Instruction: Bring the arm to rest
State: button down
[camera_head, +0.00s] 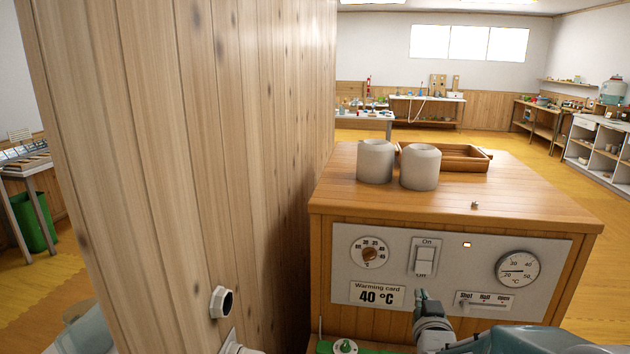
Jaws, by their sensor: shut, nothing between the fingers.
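My gripper (421,294) shows at the bottom of the picture, low in front of the grey control panel (460,240) of a wooden cabinet. It is shut and empty, its fingertips pointing up, below the On/Off rocker switch (423,261). I cannot tell whether it touches the panel. My arm (520,338) runs from it toward the lower right, partly out of frame.
Two grey jars (375,162) (420,167) stand on the cabinet top (350,195), before a wooden tray (484,156). A tall wooden partition (170,150) blocks the left, with a hexagonal fitting (221,302). Open floor (590,220) lies to the right.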

jog(key=s+a+g, duration=0.2)
jog(key=s+g, duration=0.1)
jog(key=s, duration=0.5)
jog(key=s+a+r+n+g+y, duration=0.1)
jog(key=s+g, duration=0.3)
jog(key=s, duration=0.5)
jog(key=s+a+r+g+y, duration=0.1)
jog(key=s+a+g, duration=0.3)
jog(key=s, duration=0.5)
jog(key=shift+n, duration=0.3)
